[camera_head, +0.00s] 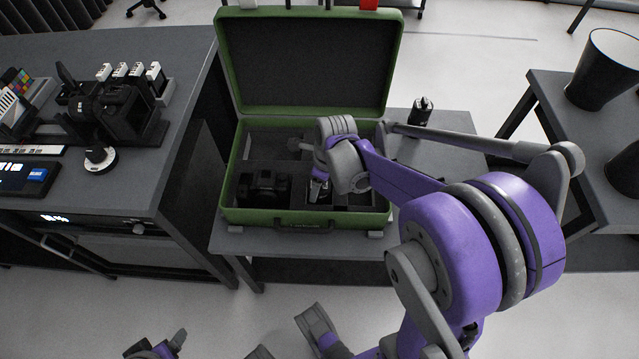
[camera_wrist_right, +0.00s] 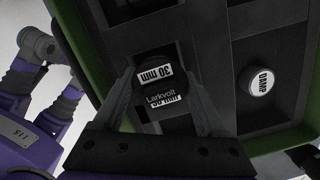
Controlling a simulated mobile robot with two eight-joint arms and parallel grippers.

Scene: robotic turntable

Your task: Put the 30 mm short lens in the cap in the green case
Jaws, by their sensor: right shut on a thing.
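The green case (camera_head: 229,180) stands open on a low grey table, its lid raised at the back. My right gripper (camera_head: 318,190) points down into the right part of the case. In the right wrist view my right gripper (camera_wrist_right: 163,100) is shut on a dark round piece, the short lens (camera_wrist_right: 160,88), marked "30 mm" and "Larkvolt". A second, partly covered white label shows at its lower edge; I cannot make out a separate cap or whether the lens is seated. Purple and grey parts of mine show at the bottom edge of the head view; the left gripper's fingers are unclear.
A black camera (camera_head: 262,188) lies in the case's front left compartment. A round piece labelled "DAMP" (camera_wrist_right: 260,82) sits in a compartment beside the lens. A small black item (camera_head: 421,112) stands on the table right of the case. A cluttered desk (camera_head: 150,60) is at left.

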